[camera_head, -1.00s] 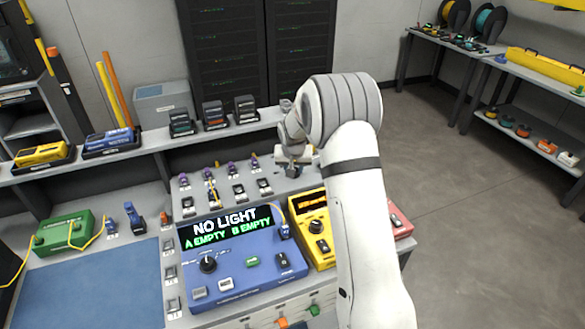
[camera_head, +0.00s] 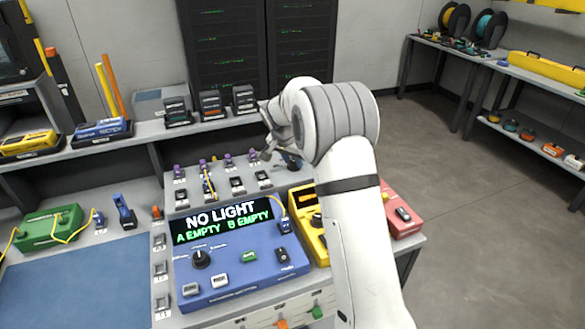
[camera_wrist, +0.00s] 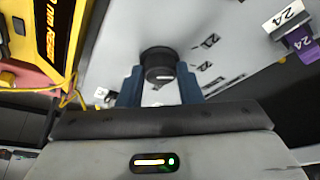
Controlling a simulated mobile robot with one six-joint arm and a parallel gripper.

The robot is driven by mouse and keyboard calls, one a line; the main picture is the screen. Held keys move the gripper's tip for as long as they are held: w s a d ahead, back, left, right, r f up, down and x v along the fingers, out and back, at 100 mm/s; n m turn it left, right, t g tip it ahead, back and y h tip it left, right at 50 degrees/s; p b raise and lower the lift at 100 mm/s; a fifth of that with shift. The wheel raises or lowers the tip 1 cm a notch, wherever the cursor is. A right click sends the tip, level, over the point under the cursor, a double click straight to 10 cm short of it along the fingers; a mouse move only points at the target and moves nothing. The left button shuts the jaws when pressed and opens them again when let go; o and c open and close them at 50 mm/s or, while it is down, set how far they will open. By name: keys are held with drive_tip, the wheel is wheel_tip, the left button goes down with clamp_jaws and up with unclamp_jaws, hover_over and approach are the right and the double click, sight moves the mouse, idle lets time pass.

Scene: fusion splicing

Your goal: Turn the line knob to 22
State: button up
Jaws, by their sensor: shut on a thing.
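The line knob (camera_wrist: 158,62) is round and dark, with a short white mark on its face, and sits on a pale grey panel (camera_wrist: 228,28). In the wrist view my gripper (camera_wrist: 159,88) has its two blue fingers on either side of the knob and is shut on it. Printed numbers lie to the knob's right, turned in the picture and hard to read. In the head view my gripper (camera_head: 285,158) is at the right end of the grey panel, and my wrist hides much of it. I cannot make out the knob there.
A blue power meter (camera_head: 240,262) reads "NO LIGHT, A EMPTY, B EMPTY". A yellow unit (camera_head: 302,200) and a red unit (camera_head: 401,207) stand to its right, close to my arm. Purple plugs (camera_head: 203,166) line the panel.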

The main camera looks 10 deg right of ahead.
drive_tip(key=shift+m+h+b, duration=0.3)
drive_tip(key=shift+m+b, duration=0.2)
drive_tip(key=shift+m, duration=0.4)
drive_tip(key=shift+g, duration=0.3)
drive_tip(key=o, duration=1)
drive_tip(key=v, duration=0.7)
drive_tip(key=shift+a+r, duration=0.15)
drive_tip(key=shift+r, duration=0.2)
